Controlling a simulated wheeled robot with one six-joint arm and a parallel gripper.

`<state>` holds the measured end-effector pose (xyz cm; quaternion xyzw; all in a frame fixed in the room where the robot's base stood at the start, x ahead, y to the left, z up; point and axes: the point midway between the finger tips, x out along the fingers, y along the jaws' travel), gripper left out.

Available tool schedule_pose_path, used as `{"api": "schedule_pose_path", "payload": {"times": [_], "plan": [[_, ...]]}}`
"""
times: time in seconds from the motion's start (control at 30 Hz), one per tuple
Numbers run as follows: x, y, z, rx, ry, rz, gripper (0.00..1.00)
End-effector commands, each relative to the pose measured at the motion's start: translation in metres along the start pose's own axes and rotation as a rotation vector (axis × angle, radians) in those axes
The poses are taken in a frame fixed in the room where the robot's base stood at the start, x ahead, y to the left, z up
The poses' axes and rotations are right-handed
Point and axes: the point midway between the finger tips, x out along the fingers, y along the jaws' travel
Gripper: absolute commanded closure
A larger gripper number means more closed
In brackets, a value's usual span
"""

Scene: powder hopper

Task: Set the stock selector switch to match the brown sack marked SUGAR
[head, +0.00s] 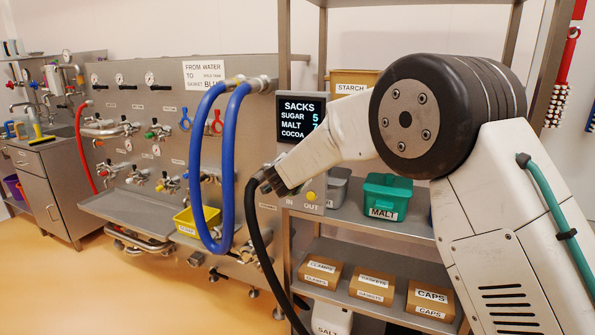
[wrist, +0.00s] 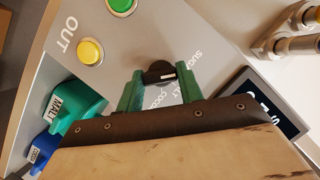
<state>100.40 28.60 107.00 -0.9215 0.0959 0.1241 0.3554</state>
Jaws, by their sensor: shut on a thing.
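The stock selector switch is a black knob (wrist: 157,73) on a grey panel (wrist: 215,35) in the wrist view. My gripper (wrist: 154,88) has its green fingers shut on this knob, one on each side. A small white mark shows on the knob's right side, the side where the SUGAR word lies. MALT and COCOA are printed below it, partly covered by the fingers. Exactly where the knob points is hard to tell. In the head view my gripper (head: 272,180) reaches the panel under the display, and the knob is hidden. I see no brown sack marked SUGAR.
The display (head: 302,110) lists SACKS, with SUGAR 5, MALT and COCOA. A yellow button (wrist: 90,52) by OUT and a green button (wrist: 121,5) sit near the knob. A green MALT bin (head: 386,196) stands on the shelf. Blue hoses (head: 231,160) hang to the left.

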Motion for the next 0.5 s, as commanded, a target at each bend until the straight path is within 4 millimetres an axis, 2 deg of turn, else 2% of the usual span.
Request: {"api": "schedule_pose_path", "payload": {"times": [0.2,0.23,0.3,0.5], "plan": [[-0.0002,0.0010,0.0021,-0.003,-0.003,0.001,0.86],[-0.0002,0.0010,0.0021,-0.003,-0.003,0.001,0.58],[-0.0001,0.0010,0.0018,-0.002,-0.003,0.001,0.42],[0.0002,0.0010,0.0004,-0.001,-0.001,0.001,0.42]]}}
